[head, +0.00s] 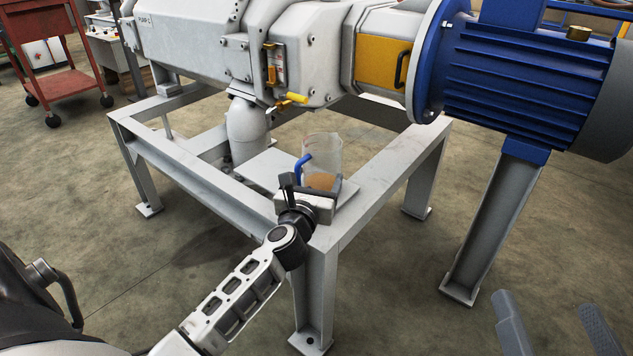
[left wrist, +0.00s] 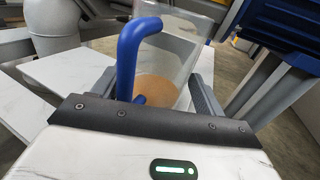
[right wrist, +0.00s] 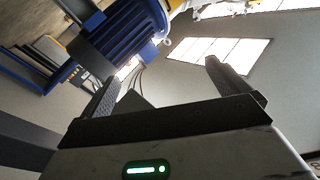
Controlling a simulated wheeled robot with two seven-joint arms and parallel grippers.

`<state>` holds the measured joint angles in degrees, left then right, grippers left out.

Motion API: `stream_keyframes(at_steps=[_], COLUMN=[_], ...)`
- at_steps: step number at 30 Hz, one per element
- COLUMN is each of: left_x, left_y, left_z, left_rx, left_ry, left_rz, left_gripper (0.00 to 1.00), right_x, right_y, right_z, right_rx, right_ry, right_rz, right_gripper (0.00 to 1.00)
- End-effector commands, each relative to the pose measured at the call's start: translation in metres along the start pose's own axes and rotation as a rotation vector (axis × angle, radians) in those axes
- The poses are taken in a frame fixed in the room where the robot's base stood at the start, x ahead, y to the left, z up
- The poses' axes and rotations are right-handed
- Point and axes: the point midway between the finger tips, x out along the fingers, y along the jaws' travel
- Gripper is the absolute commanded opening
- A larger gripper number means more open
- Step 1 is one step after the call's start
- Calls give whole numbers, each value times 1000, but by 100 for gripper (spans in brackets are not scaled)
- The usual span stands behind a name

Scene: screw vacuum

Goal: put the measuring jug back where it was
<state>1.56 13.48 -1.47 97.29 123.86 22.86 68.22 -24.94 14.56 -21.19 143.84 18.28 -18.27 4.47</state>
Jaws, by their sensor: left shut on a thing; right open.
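The clear measuring jug (head: 325,152) has a blue handle and some brown contents at the bottom. It is upright over the pale plate (head: 264,170) inside the machine's frame, at the front right corner; I cannot tell whether its base rests on the plate. My left gripper (head: 308,190) is shut on the jug, reaching over the frame's corner. In the left wrist view the jug (left wrist: 186,62) is between the fingers, its blue handle towards the palm. My right gripper (head: 552,318) is open and empty at the lower right, away from the jug.
The grey vacuum machine (head: 195,40) sits above the plate with its pipe (head: 247,125) to the left of the jug. The steel frame (head: 375,195) surrounds the plate. A blue motor (head: 520,75) stands at right on a leg. A red cart (head: 62,90) is far left.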

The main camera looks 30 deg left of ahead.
Motion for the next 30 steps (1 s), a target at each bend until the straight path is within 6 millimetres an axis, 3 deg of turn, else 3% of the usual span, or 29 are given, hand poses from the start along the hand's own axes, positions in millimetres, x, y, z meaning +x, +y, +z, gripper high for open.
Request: stream_keyframes(at_steps=[5,6,8,19,23,30], left_x=[0,0,0,-2,-22,-76], left_y=[0,0,0,0,0,0], left_z=[-3,-3,-3,1,0,-1], left_rx=[0,0,0,0,-2,-3], left_ry=[-2,0,0,1,4,5], left_rz=[0,0,0,-1,-1,0], left_gripper=[32,80,94,94,94,94], right_x=[1,1,1,1,-1,-11], right_y=[1,0,0,-1,-2,-3], right_z=[-2,-4,-4,-4,3,23], right_rx=[-19,-22,-21,-5,40,157], right_ry=[19,23,22,5,-41,-141], right_rz=[-4,-5,-5,-6,3,39], right_gripper=[100,100,100,100,100,100])
